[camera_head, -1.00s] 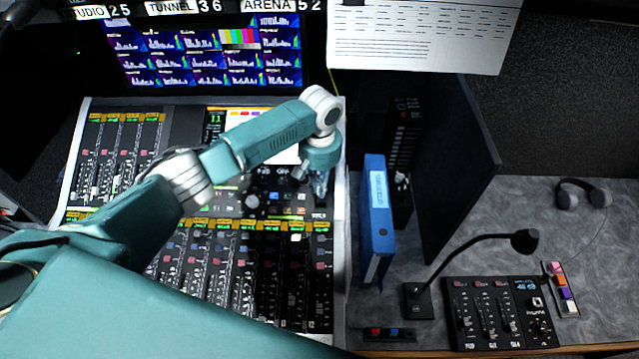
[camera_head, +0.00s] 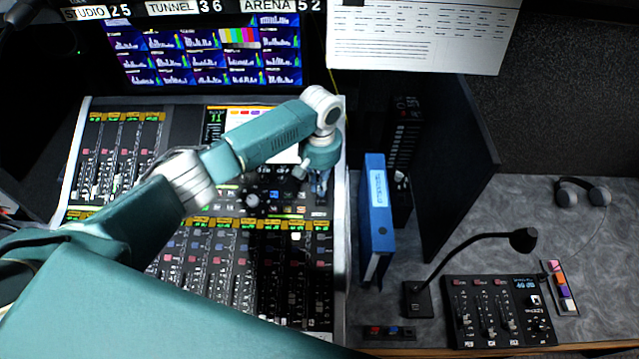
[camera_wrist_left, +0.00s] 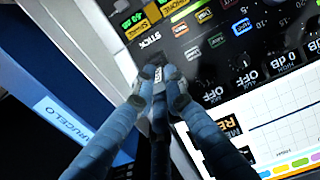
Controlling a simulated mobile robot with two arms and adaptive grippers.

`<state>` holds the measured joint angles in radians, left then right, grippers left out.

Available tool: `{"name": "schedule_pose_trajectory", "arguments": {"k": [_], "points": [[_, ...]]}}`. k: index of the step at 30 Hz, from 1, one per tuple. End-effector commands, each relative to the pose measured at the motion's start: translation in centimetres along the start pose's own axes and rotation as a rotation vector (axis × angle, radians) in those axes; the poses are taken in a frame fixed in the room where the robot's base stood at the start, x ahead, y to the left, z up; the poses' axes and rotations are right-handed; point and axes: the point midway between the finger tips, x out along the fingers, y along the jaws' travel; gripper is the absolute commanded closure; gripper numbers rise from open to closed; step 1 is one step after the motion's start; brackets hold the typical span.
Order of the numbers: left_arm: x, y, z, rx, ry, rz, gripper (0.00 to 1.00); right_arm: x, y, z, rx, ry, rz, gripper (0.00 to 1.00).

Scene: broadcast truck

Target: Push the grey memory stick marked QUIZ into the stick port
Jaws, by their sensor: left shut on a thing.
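My left gripper (camera_head: 318,186) is over the right edge of the mixing console, pointing down at its panel. In the left wrist view its fingertips (camera_wrist_left: 160,78) are shut on a small grey piece, the memory stick (camera_wrist_left: 158,73), which is mostly covered by the fingers. No QUIZ marking can be read on it. The fingertips are close to the panel beside the printed word STICK (camera_wrist_left: 150,40). The stick port itself is hidden behind the fingertips, so I cannot tell whether the stick is in it. My right gripper is in neither view.
The console (camera_head: 235,285) is crowded with knobs and faders around the gripper. A blue binder (camera_head: 377,225) stands upright just right of the console. A gooseneck lamp (camera_head: 470,240) and a small mixer (camera_head: 500,312) are farther right.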

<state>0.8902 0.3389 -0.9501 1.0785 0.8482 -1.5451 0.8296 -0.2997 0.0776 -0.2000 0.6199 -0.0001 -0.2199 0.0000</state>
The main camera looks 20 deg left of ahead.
Motion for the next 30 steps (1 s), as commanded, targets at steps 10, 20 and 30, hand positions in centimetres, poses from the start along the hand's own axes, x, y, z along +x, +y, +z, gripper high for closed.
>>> {"name": "schedule_pose_trajectory", "arguments": {"k": [10, 20, 30], "points": [[0.7, 0.0, 0.0, 0.0, -0.001, 0.0, 1.0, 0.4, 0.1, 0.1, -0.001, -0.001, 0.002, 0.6], [1.5, 0.0, 0.0, 0.001, -0.001, 0.001, 1.0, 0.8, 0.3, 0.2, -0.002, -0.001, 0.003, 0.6], [2.4, 0.0, 0.0, 0.0, 0.0, 0.0, 1.0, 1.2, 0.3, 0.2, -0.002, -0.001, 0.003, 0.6]]}}
